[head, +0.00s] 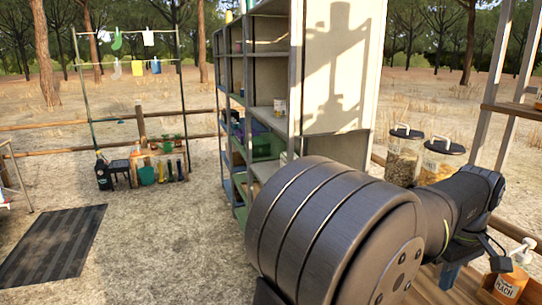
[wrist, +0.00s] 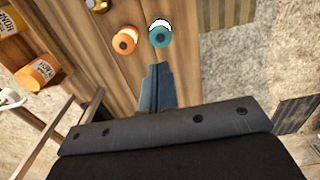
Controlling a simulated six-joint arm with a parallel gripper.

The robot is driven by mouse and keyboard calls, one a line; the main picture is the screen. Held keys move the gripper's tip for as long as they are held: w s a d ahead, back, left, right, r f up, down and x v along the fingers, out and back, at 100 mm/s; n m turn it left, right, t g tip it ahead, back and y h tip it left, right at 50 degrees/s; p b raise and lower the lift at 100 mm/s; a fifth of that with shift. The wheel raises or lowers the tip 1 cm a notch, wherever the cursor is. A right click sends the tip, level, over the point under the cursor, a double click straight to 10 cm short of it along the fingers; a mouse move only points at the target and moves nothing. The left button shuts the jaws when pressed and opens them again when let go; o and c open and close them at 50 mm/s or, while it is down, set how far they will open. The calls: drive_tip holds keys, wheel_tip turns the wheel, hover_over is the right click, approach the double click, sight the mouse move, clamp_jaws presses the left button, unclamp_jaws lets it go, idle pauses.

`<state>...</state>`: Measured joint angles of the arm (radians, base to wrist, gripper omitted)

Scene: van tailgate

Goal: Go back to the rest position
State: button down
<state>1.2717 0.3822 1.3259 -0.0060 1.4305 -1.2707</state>
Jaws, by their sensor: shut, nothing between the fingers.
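My gripper (wrist: 158,70) points down over a wooden plank surface (wrist: 105,65) in the wrist view. Its two blue-grey fingers are together, with nothing between them. An orange round-topped item (wrist: 118,44) and a teal one (wrist: 160,38) stand just beyond the fingertips, apart from them. In the head view my large dark arm links fill the lower middle and right, and the fingertips cannot be made out there.
An orange peach container (head: 508,284) stands at lower right, and also shows in the wrist view (wrist: 38,71). Two clear jars (head: 404,160) stand behind my arm. A tall shelf unit (head: 338,70) rises close behind it. Open ground lies left, with a dark mat (head: 55,245).

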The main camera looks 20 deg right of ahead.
drive_tip(key=s+a+f, duration=0.3)
drive_tip(key=s, duration=0.5)
drive_tip(key=shift+s, duration=0.25)
drive_tip(key=c, duration=0.8)
unclamp_jaws()
drive_tip(key=o, duration=0.3)
drive_tip(key=shift+w+d, duration=0.1)
drive_tip(key=shift+d, duration=0.05)
drive_tip(key=o, duration=0.5)
drive_tip(key=w+d+r+g+h, duration=0.2)
drive_tip(key=w+d+r+h, duration=0.1)
drive_tip(key=d, duration=0.4)
drive_tip(key=shift+w+d+h, duration=0.35)
drive_tip(key=shift+w+h, duration=0.25)
drive_tip(key=shift+w, duration=0.45)
drive_tip(key=x, duration=0.9)
drive_tip(key=shift+s+d+f, duration=0.2)
drive_tip(key=shift+s, duration=0.1)
drive_tip(key=v, duration=1)
drive_tip(key=shift+w, duration=0.25)
